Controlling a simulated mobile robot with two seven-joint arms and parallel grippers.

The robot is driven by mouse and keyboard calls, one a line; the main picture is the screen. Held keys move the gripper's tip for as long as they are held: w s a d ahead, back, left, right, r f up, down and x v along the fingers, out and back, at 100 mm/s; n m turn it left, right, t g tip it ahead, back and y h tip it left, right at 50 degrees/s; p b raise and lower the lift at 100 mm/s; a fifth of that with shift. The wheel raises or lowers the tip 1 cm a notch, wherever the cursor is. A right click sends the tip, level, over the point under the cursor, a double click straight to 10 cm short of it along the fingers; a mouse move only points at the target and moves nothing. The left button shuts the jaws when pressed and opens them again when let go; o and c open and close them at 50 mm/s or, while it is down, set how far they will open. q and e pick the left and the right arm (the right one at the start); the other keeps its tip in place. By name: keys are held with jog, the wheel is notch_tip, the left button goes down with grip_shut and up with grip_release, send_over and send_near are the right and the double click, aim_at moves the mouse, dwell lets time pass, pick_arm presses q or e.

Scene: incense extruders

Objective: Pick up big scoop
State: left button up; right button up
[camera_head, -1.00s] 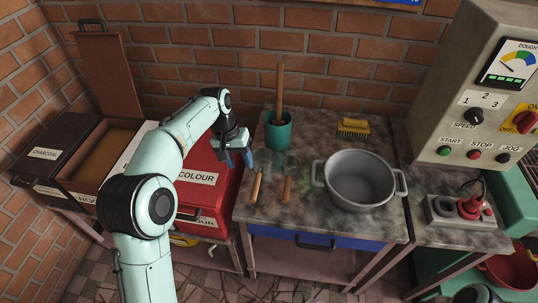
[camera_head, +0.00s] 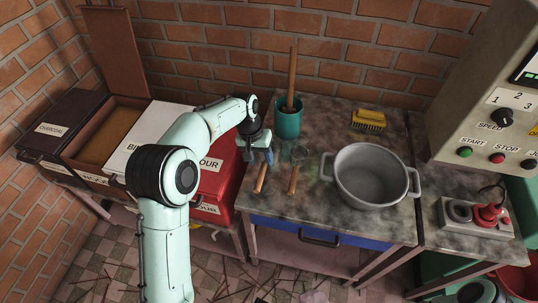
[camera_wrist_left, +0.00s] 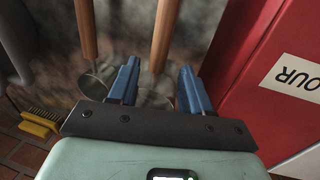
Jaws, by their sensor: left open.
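Two scoops with wooden handles lie side by side on the stone-topped table, handles toward the front edge: a left scoop (camera_head: 261,178) and a right scoop (camera_head: 293,180). In the left wrist view the left scoop's handle (camera_wrist_left: 165,35) is nearer the red box, and the right scoop's handle (camera_wrist_left: 87,30) is farther from it. The left one's handle looks slightly longer; its bowl is partly hidden by my fingers, so I cannot compare sizes surely. My left gripper (camera_head: 262,157) is open and empty above the left scoop, its blue fingers (camera_wrist_left: 158,70) pointing down. My right gripper is not in view.
A red colour box (camera_head: 212,178) stands close left of the scoops. A teal cup (camera_head: 288,124) with a wooden stick is behind them. A grey two-handled pot (camera_head: 372,177) stands to the right, with a yellow brush (camera_head: 369,119) behind it. A control panel (camera_head: 480,110) is at far right.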

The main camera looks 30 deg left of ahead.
aim_at(263, 165)
pick_arm(q)
jog(key=f, duration=0.2)
jog(key=d+f, duration=0.1)
jog(key=f, duration=0.1)
jog(key=shift+s+d, duration=0.1)
jog(key=shift+s, duration=0.05)
grip_shut()
